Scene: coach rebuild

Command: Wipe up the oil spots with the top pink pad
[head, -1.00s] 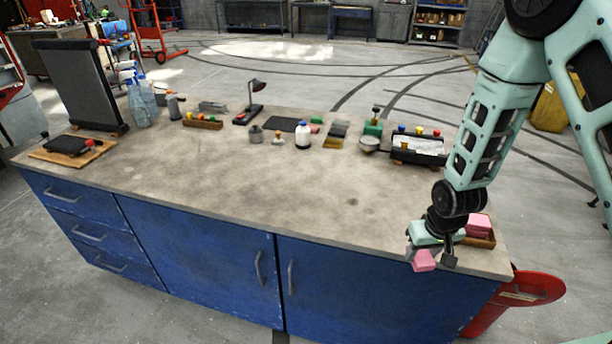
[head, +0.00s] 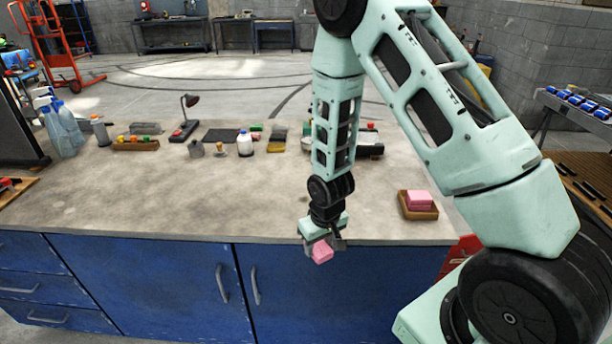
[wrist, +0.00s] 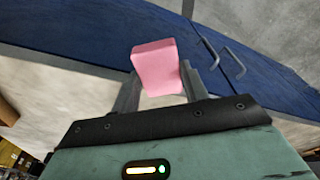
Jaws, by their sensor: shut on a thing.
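My gripper (head: 322,246) is shut on a pink pad (head: 322,252), just past the front edge of the bench, in front of the blue doors. In the wrist view the pink pad (wrist: 156,66) sits between the two grey fingers. More pink padding (head: 418,200) lies in a small brown tray (head: 421,214) on the right end of the bench top. Faint darker patches (head: 125,184) show on the grey bench top (head: 190,210); I cannot tell which of them are oil.
A white bottle (head: 245,145), a small lamp (head: 186,120), a wooden block of coloured knobs (head: 136,145) and other small items line the back of the bench. Spray bottles (head: 62,128) stand at the left. The front and middle of the top are clear.

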